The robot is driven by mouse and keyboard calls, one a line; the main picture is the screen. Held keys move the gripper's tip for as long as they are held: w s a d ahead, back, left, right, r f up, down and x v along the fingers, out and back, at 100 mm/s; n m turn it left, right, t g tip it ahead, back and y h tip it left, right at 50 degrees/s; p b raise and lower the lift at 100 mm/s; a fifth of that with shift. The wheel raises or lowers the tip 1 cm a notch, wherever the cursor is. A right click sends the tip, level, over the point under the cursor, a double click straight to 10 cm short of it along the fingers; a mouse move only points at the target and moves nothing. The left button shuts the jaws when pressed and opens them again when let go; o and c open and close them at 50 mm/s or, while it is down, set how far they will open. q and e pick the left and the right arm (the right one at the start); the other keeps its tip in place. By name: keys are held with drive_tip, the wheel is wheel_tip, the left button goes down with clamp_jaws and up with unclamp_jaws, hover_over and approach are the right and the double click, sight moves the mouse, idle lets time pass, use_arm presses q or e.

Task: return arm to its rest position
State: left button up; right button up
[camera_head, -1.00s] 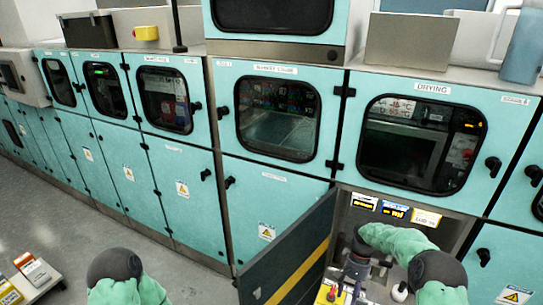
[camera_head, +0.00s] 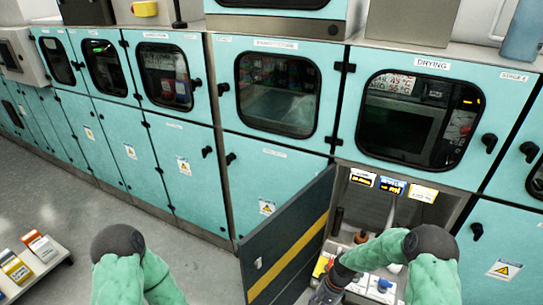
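My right arm (camera_head: 395,250), green with a dark elbow joint, bends in front of the open lower compartment. Its dark gripper (camera_head: 325,293) is low at the bottom edge, beside the open door's free side. The fingers are too small and cut off to show whether they are open or shut, or whether they hold anything. My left arm (camera_head: 122,270) shows only its upper links at the bottom left; its gripper is out of view.
The open dark door (camera_head: 288,250) with a yellow stripe stands left of the compartment. Inside are a black cylinder (camera_head: 337,222), an orange-topped item (camera_head: 360,237) and a blue-topped item (camera_head: 384,285). A low platform (camera_head: 45,268) with colored boxes is at left. Floor between is clear.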

drive_tip(key=s+a+f+t, duration=0.1)
drive_tip(key=s+a, duration=0.2)
drive_tip(key=s, duration=0.5)
drive_tip(key=s+a+f+t, duration=0.1)
drive_tip(key=s+a+f, duration=0.1)
drive_tip(key=s, duration=0.7)
drive_tip(key=shift+s+a+n+t, duration=0.3)
drive_tip(key=shift+a+n, duration=0.1)
drive_tip(key=shift+a, duration=0.35)
drive_tip(key=shift+w, duration=0.1)
drive_tip(key=shift+c, duration=1)
